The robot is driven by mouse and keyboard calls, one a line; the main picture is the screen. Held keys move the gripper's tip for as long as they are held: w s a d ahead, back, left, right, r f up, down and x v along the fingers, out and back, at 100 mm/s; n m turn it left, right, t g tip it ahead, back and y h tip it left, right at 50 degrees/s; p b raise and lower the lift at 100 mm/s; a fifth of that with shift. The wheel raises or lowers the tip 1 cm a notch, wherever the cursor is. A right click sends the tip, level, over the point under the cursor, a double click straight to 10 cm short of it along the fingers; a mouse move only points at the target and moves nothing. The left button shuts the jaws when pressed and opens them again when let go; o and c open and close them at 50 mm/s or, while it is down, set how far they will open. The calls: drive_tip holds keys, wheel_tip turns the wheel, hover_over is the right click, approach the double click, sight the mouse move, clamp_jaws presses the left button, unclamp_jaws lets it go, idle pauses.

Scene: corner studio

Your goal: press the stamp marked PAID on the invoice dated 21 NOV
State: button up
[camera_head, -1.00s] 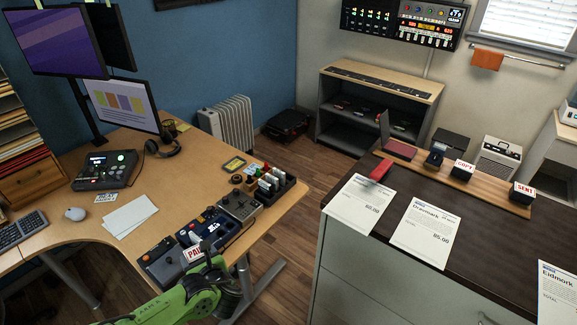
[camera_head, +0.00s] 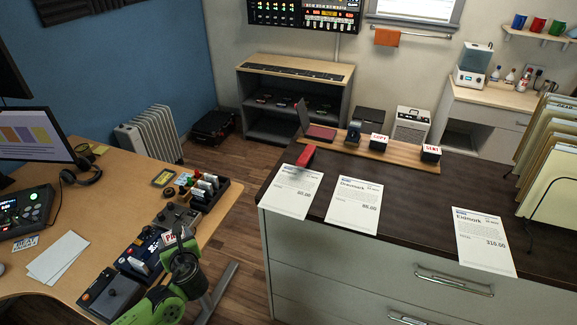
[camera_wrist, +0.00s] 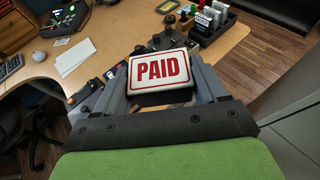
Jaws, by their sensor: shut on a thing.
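My gripper (camera_wrist: 165,95) is shut on the PAID stamp (camera_wrist: 162,69), whose white top with red letters faces the wrist camera. In the head view my gripper (camera_head: 178,245) holds the stamp (camera_head: 171,239) up near the desk's right front edge, left of the dark counter. Three invoices lie on the counter: a left one (camera_head: 291,193), a middle one (camera_head: 353,204) and a right one (camera_head: 484,242). Their dates are too small to read.
A wooden rack (camera_head: 400,156) at the counter's back holds the COPY stamp (camera_head: 379,143), the SENT stamp (camera_head: 431,153) and others. A folder sorter (camera_head: 550,160) stands at the right. A floor gap separates the desk (camera_head: 70,210) from the counter (camera_head: 420,210). The counter between the middle and right invoices is clear.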

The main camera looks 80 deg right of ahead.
sight(290, 193)
drive_tip(key=s+d+r+m+g+h+p, duration=0.1)
drive_tip(key=s+d+r+m+g, duration=0.1)
drive_tip(key=s+d, duration=0.4)
drive_tip(key=s+d+r+m+g+h+p, duration=0.1)
drive_tip(key=s+d+r+m+g, duration=0.2)
drive_tip(key=d, duration=0.4)
drive_tip(key=s+d+r+m+g+h+p, duration=0.1)
drive_tip(key=s+d+r+m+g+h, duration=0.1)
drive_tip(key=s+d, duration=0.5)
drive_tip(key=shift+s+d+r+m+g, duration=0.1)
drive_tip(key=shift+s+r+m+g, duration=0.25)
drive_tip(key=shift+r, duration=0.35)
drive_tip(key=shift+s+r+m+g, duration=0.1)
drive_tip(key=shift+s+r+g, duration=0.05)
drive_tip(key=shift+s+r, duration=0.4)
drive_tip(key=s+d+r+m+g+p, duration=0.1)
drive_tip(key=s+d+r+m+g, duration=0.25)
drive_tip(key=s, duration=0.55)
drive_tip(key=shift+n, duration=0.3)
drive_tip(key=f+b, duration=0.6)
drive_tip(key=shift+s+d, duration=0.15)
drive_tip(key=shift+d, duration=0.1)
drive_tip(key=shift+f, duration=0.2)
drive_tip(key=shift+a+f, duration=0.1)
drive_tip(key=shift+f, duration=0.15)
wheel_tip(290, 193, up, 8)
drive_tip(key=p, duration=0.7)
drive_tip(key=shift+f, duration=0.15)
